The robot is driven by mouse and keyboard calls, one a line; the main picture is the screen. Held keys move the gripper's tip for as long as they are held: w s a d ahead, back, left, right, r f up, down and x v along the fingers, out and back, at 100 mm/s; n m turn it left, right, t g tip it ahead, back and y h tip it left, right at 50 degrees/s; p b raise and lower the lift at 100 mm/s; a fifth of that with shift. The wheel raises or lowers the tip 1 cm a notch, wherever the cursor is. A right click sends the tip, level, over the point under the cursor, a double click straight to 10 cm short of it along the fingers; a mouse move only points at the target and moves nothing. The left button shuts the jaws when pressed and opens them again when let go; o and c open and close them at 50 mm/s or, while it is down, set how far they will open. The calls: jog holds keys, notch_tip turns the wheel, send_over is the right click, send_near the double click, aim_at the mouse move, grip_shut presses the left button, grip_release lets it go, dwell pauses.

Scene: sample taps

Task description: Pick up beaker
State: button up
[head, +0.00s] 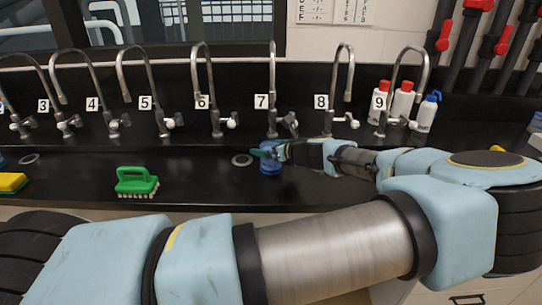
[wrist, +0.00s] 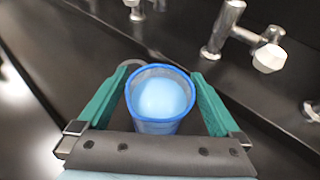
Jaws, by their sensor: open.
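A blue-rimmed beaker (wrist: 160,126) with light blue inside stands between the two green fingers of my gripper (wrist: 159,100) in the wrist view. The fingers are spread to either side of it, with small gaps showing near the rim. In the head view the blue beaker (head: 269,168) is on the black counter below tap 7, partly hidden by my gripper (head: 264,153), which reaches it from the right.
Numbered taps (head: 272,95) line the back of the counter. A green brush (head: 137,182) and a yellow sponge (head: 12,183) lie to the left. Several bottles (head: 402,100) stand at the back right. A drain hole (head: 241,160) is just left of the beaker.

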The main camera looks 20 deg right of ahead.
jog(key=shift+x, duration=1)
grip_shut()
jog(key=shift+r, duration=0.2)
